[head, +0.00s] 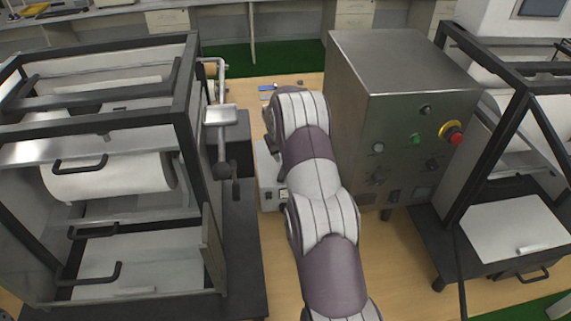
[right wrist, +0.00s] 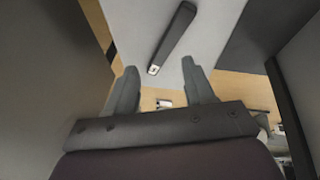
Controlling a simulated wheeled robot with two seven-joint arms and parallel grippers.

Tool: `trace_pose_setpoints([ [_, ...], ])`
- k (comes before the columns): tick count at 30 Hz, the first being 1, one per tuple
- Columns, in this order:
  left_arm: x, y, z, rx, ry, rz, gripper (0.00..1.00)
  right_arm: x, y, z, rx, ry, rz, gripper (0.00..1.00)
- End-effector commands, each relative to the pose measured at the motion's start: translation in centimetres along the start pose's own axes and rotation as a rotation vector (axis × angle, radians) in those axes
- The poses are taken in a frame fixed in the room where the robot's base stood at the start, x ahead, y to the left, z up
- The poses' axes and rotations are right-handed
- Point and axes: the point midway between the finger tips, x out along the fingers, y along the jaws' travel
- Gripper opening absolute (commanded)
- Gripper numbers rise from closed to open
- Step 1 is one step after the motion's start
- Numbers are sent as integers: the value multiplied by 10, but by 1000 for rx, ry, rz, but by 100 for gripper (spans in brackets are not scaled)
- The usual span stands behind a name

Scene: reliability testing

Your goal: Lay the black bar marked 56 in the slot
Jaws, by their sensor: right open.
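A black bar (right wrist: 174,36) lies at a slant on a light grey surface in the right wrist view. Its near end carries a small white patch, and I cannot read any number on it. My right gripper (right wrist: 159,65) is open and empty, with the bar's near end showing between and just beyond its fingertips. I cannot tell the height gap between them. In the head view my right arm hides the gripper and the bar. I cannot make out a slot. My left gripper is out of view.
A steel control box (head: 400,105) with buttons stands right of my right arm. A black-framed machine with a white roll (head: 110,177) stands at left, its crank (head: 222,150) near the arm. A small light box (head: 268,178) sits close beside the arm on the wooden table (head: 258,255).

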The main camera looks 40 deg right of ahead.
Motion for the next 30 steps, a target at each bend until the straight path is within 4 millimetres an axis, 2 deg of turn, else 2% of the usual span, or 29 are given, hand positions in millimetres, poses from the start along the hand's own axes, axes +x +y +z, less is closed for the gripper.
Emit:
trace_pose_setpoints([
  [1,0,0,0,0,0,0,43,0,0,-1,159,5,0,53],
  [3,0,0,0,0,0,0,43,0,0,-2,361,8,-1,53],
  [7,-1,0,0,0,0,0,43,1,0,-2,559,10,-3,53],
  [14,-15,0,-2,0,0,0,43,27,-2,-4,592,8,-3,53],
  [18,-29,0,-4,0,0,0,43,49,-8,-6,591,7,-2,53],
  [22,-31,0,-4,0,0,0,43,70,-8,-6,591,9,-2,53],
  [29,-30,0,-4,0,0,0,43,75,-8,-5,590,10,-3,53],
  [30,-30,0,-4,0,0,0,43,75,-8,-5,590,10,-3,50],
])
